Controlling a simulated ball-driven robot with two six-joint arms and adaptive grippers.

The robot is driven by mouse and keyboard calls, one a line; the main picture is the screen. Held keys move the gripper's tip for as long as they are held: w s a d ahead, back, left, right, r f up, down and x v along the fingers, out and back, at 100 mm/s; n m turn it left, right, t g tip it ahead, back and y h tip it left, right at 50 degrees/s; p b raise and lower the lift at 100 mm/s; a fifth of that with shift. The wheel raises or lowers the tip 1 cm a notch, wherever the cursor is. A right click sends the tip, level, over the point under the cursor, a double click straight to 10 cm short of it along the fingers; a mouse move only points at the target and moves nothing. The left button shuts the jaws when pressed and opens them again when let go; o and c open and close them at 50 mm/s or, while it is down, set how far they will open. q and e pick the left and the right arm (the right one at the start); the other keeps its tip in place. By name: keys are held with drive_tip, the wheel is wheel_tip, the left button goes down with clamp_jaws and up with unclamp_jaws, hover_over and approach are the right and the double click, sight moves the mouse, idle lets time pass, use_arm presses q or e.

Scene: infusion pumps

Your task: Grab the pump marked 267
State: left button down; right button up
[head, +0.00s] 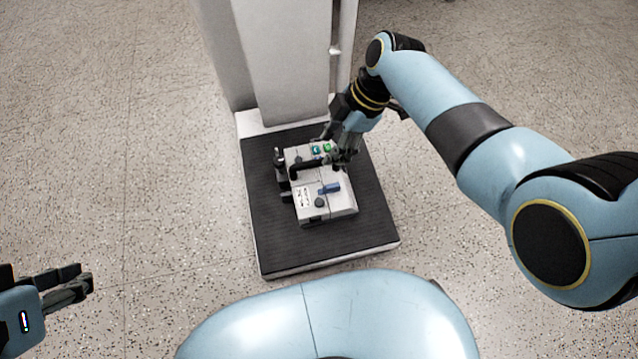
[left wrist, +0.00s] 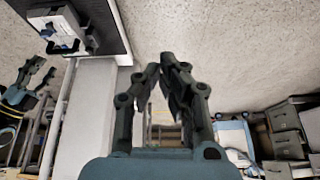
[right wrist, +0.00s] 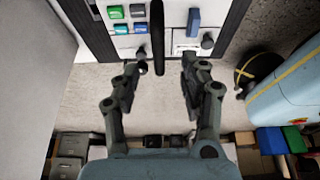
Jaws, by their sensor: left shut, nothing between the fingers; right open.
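A white pump (head: 325,202) with a black handle, green buttons and a blue part sits on the dark platform (head: 364,228). Its number cannot be read. My right gripper (head: 339,152) is open at the pump's upper right side in the head view. In the right wrist view the pump (right wrist: 180,45) is at the top, and its dark handle (right wrist: 158,38) lies in line with the gap between the open fingers (right wrist: 160,68). I see nothing held. My left gripper (head: 84,282) is shut and empty, low at the left. The pump also shows in the left wrist view (left wrist: 62,27).
A tall white column (head: 280,60) stands behind the platform. Speckled floor (head: 170,190) around the platform is clear. Drawers (left wrist: 287,130) and shelving show far off in the left wrist view.

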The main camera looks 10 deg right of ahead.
sight(320, 160)
drive_tip(key=shift+b+x, duration=0.55)
drive_tip(key=shift+x, duration=0.55)
drive_tip(key=shift+b+x, duration=0.75)
drive_tip(key=shift+x, duration=0.2)
drive_tip(key=shift+a+f+b, duration=0.2)
drive_tip(key=shift+f+b, duration=0.35)
drive_tip(key=shift+f, duration=0.05)
drive_tip(key=shift+a+f+b, duration=0.3)
drive_tip(key=shift+f+b, duration=0.2)
drive_tip(key=shift+f, duration=0.1)
drive_tip(key=shift+w+a+f, duration=0.1)
drive_tip(key=shift+a+f, duration=0.05)
drive_tip(key=shift+f, duration=0.1)
use_arm(q)
wheel_tip(320, 160, down, 6)
drive_tip(key=t, duration=0.7)
drive_tip(key=shift+s+d+h, duration=0.3)
drive_tip(key=shift+s+d, duration=0.05)
drive_tip(key=shift+s, duration=0.1)
use_arm(e)
drive_tip(key=shift+c, duration=0.4)
clamp_jaws()
drive_tip(key=shift+r, duration=0.1)
